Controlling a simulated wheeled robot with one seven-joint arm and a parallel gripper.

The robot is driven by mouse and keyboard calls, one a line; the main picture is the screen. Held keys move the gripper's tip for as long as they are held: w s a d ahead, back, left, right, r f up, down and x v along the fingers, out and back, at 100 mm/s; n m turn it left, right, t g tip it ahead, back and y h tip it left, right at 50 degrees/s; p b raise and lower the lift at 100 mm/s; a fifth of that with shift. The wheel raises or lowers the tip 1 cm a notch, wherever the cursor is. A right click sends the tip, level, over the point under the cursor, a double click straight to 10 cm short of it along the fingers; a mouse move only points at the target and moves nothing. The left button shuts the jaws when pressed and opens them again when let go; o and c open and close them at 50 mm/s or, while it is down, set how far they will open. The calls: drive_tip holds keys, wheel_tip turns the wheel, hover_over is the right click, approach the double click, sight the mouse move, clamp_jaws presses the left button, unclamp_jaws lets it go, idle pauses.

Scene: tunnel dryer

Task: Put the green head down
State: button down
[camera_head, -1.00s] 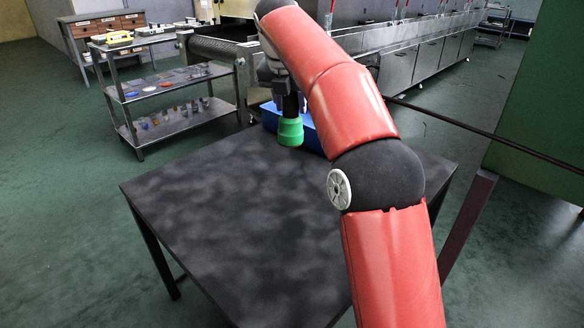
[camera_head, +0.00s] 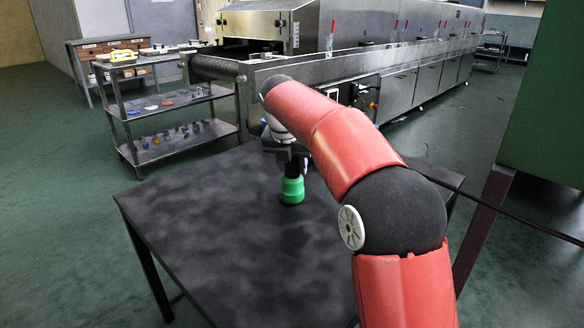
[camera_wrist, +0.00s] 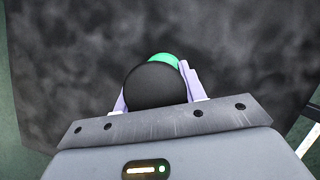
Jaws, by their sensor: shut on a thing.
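The green head (camera_head: 292,189) is a green, flared end under a black round part, and it points down at the dark mottled table (camera_head: 210,235). My gripper (camera_head: 287,165) is shut on its black upper part. In the wrist view the black round top (camera_wrist: 155,88) sits between my two pale fingers, and a sliver of the green head (camera_wrist: 163,60) shows past it. The head is at or just above the tabletop; I cannot tell if it touches.
The table is bare in front and to the left of the head. A steel cart (camera_head: 180,98) with small items on its shelves stands at the back left. The long steel dryer with its conveyor (camera_head: 215,68) runs behind the table. A dark cable (camera_head: 490,205) hangs at the right.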

idle(0.3)
drive_tip(key=c, duration=0.8)
unclamp_jaws()
drive_tip(key=shift+f, duration=0.1)
drive_tip(key=p+v, duration=0.3)
drive_tip(key=v, duration=0.9)
